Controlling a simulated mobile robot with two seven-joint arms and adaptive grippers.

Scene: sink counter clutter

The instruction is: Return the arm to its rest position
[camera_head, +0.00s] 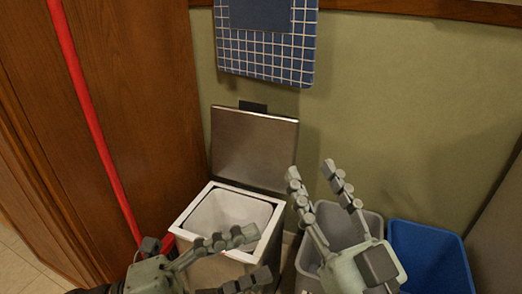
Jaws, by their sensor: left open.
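My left gripper (252,256) is low in the head view, its fingers pointing right and spread apart. It is open, with nothing visible between the fingers. It is in front of the open white bin and overlaps its near side in the picture. My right gripper (311,172) is right of centre, its fingers pointing up and spread apart. It is open and looks empty, and it overlaps the grey bin in the picture. Most of both arms is out of view.
The white bin (191,212) has its metal lid (252,146) raised against the green wall. A grey bin (338,225) and a blue bin (428,247) stand to its right. A red pole (98,135) leans by the wooden panel (150,95). A blue checkered cloth (265,52) hangs above.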

